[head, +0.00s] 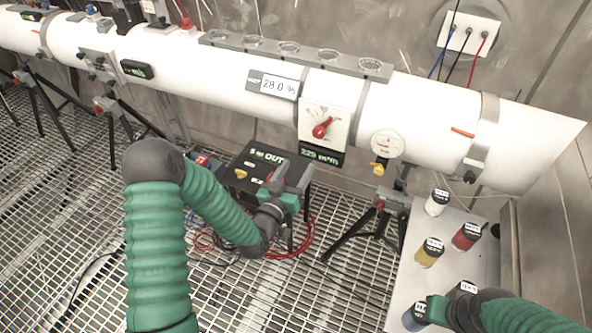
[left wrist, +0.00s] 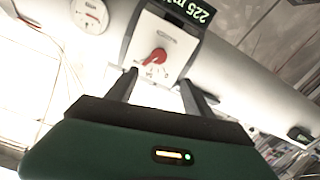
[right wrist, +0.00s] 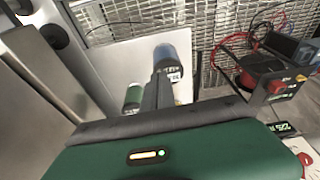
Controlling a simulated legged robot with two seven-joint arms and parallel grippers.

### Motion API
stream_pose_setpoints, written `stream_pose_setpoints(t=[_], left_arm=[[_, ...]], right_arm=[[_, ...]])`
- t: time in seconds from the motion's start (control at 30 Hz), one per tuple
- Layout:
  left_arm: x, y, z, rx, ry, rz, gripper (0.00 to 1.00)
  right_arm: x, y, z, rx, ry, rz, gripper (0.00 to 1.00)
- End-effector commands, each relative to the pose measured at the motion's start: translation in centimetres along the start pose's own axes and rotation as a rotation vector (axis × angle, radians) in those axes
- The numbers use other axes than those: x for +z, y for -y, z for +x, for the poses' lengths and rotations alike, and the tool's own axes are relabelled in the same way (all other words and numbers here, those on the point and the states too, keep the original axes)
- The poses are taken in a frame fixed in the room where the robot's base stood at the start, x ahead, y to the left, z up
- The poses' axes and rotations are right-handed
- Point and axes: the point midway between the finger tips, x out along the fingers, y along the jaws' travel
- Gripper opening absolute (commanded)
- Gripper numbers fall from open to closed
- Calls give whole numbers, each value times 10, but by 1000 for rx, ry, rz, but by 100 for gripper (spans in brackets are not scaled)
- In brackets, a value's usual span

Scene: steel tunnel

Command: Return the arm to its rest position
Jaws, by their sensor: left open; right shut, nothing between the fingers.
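My left gripper (head: 292,178) is open and empty below the white pipe, above a black box (head: 262,165) marked "5 mi OUT". In the left wrist view its two fingers (left wrist: 159,80) stand apart, with the red knob (left wrist: 152,57) beyond them. That knob (head: 322,128) sits on a white panel on the pipe, apart from the fingers. My right gripper (head: 437,308) is shut and empty at the lower right, over the bottle plate. In the right wrist view its closed fingers (right wrist: 160,85) overlap a blue bottle (right wrist: 178,65); contact cannot be told.
The grey plate (head: 463,206) holds white (head: 437,203), red (head: 466,236), yellow (head: 430,252) and blue (head: 414,316) bottles. The pipe (head: 220,68) crosses the back. Tripods and red cables stand on the grating floor (head: 70,240).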

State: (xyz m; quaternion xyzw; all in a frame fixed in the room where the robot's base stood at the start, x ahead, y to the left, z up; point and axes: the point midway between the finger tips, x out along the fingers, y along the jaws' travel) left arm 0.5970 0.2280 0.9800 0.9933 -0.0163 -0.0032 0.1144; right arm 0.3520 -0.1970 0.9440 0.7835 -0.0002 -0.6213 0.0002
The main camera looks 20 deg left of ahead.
Motion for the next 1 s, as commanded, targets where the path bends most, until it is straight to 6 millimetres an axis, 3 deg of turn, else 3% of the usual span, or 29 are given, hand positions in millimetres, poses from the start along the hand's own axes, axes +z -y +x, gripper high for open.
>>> stream_pose_setpoints(t=[0.3,0.47,0.57,0.63,0.83,0.9,1.0], left_arm=[[1,-2,1,4,12,6,60],[28,-21,-7,51,246,103,60],[51,-27,-36,47,517,200,60],[60,-24,-69,10,708,244,60],[52,-21,-182,-130,1138,232,60],[48,-25,-213,-157,1231,205,60],[44,-28,-238,-177,1307,177,60]], right_arm=[[0,0,0,0,0,0,0],[0,0,0,0,0,0,0],[0,0,0,0,0,0,0],[0,0,0,0,0,0,0],[0,0,0,0,0,0,0],[0,0,0,0,0,0,0],[0,0,0,0,0,0,0]])
